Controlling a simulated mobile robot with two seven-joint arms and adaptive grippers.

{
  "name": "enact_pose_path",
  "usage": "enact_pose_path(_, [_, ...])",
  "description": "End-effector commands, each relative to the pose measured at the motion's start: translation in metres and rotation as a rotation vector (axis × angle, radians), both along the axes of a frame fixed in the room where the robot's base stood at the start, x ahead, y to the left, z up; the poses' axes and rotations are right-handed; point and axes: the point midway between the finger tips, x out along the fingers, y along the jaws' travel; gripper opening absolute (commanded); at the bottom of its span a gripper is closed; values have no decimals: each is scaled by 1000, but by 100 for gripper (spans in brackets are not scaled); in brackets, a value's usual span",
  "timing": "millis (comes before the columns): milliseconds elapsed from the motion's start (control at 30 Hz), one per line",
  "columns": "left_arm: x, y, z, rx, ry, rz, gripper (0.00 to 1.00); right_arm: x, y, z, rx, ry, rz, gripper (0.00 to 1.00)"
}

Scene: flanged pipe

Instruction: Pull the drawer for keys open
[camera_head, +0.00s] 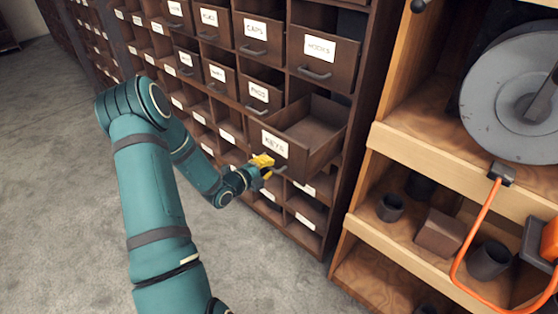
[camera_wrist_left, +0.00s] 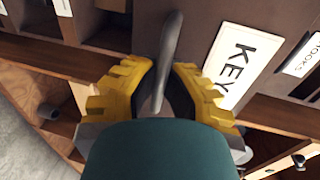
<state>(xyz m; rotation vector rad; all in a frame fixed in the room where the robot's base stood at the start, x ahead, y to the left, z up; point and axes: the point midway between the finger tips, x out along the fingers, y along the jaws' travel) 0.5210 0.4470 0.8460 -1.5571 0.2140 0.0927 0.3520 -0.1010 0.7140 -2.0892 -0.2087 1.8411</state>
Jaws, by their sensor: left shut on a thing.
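The drawer labelled KEYS (camera_head: 305,136) stands pulled out of the cabinet in the head view, and its inside looks empty. Its white label (camera_wrist_left: 242,62) shows large in the left wrist view. My left gripper (camera_head: 265,166), with yellow fingers, is at the lower front of this drawer. In the left wrist view the fingers (camera_wrist_left: 160,88) close around the drawer's dark bar handle (camera_wrist_left: 173,45) from both sides. Most of the handle is hidden by the gripper in the head view. My right gripper is not in view.
The dark cabinet (camera_head: 357,100) holds many small labelled drawers, including HOOKS (camera_head: 320,55) above and PEGS (camera_head: 259,95). A wooden shelf (camera_head: 440,165) with a grey reel (camera_head: 515,95), an orange-framed tool and dark cups stands at right. Grey floor (camera_head: 60,190) is clear at left.

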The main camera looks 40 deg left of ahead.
Motion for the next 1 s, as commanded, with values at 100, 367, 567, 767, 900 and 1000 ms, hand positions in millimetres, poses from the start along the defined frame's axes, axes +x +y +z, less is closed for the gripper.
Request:
enact_pose_path(100, [-10,2,0,1,1,2,0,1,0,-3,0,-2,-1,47])
enact_pose_path(367, [-14,2,0,0,0,1,0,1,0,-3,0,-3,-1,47])
enact_pose_path(567, [-13,2,0,0,0,1,23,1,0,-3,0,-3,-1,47])
enact_pose_path(767, [-13,1,0,0,0,0,41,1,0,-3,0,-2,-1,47])
enact_pose_path(900, [-13,1,0,0,0,0,41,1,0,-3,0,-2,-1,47])
enact_pose_path(1000, [-17,2,1,1,1,0,41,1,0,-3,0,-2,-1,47])
